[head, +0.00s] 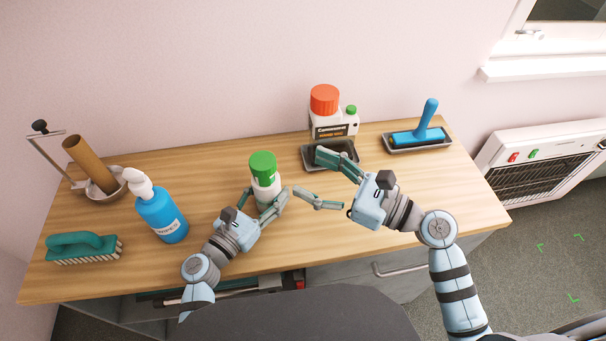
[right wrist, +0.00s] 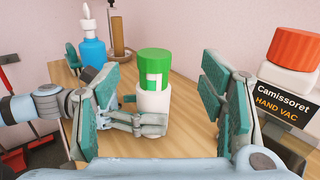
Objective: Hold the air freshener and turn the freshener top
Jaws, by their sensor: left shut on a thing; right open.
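The air freshener (head: 265,188) is a white bottle standing upright on the wooden counter, near its middle. Its green freshener top (head: 263,165) is on it; in the right wrist view the top (right wrist: 154,63) shows a white mark on its side. My left gripper (head: 264,202) is shut on the white body from the front, below the top. My right gripper (head: 330,178) is open and empty, to the right of the freshener. In the right wrist view the freshener body (right wrist: 153,99) stands beyond and between my right fingers, apart from them.
A white bottle with a red cap (head: 324,99) stands behind a dark tray (head: 318,164). A blue roller (head: 427,121) lies in another tray at the right. A blue pump bottle (head: 161,216), a green brush (head: 82,246) and a cardboard-roll holder (head: 92,168) stand at the left.

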